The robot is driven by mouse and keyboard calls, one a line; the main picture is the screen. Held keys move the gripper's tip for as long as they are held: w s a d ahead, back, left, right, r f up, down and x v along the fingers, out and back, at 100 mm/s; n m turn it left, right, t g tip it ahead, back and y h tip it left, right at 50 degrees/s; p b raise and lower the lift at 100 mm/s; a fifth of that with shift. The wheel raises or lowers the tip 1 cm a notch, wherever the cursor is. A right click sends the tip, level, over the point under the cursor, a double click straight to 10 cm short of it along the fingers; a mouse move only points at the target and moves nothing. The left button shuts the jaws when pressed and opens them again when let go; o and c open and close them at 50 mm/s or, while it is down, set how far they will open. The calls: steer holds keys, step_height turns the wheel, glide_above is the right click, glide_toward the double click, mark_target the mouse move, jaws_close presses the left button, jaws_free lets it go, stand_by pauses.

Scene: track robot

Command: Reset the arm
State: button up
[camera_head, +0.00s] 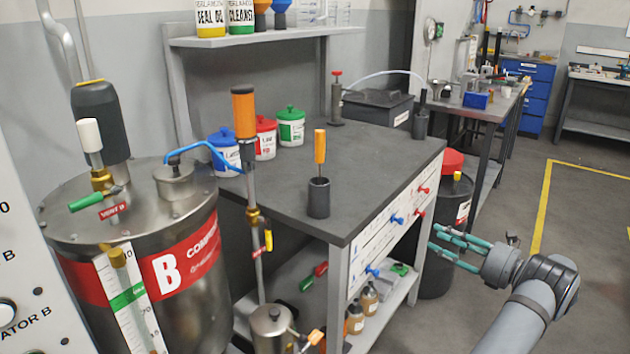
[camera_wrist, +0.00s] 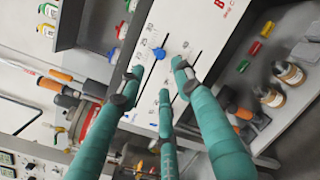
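My arm reaches in from the lower right of the head view. My gripper (camera_head: 436,238) has several teal fingers and stands in front of the workbench's right front corner, pointing left towards its white panel (camera_head: 385,232). In the wrist view the fingers of my gripper (camera_wrist: 158,82) are spread apart, with nothing held between them. The white panel (camera_wrist: 150,35), with a blue knob (camera_wrist: 160,53), shows beyond the fingertips. I cannot tell whether any fingertip touches the panel.
The dark workbench (camera_head: 365,165) carries lidded tubs and an orange-handled tool (camera_head: 319,170) in a holder. A metal tank marked B (camera_head: 140,235) stands at the left. A red-lidded dark bin (camera_head: 440,270) is close behind my gripper. Open floor (camera_head: 590,220) lies at the right.

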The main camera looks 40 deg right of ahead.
steer(key=w, duration=0.3)
steer(key=w+a, duration=0.1)
steer(key=w, duration=0.7)
steer(key=shift+a, duration=0.3)
steer(key=shift+f, duration=0.1)
steer(key=shift+s+a, duration=0.15)
steer(key=shift+a, duration=0.15)
steer(key=shift+d, duration=0.1)
steer(key=shift+s+d, duration=0.1)
steer(key=shift+s, duration=0.1)
glide_toward(403, 222)
steer(key=shift+w, duration=0.8)
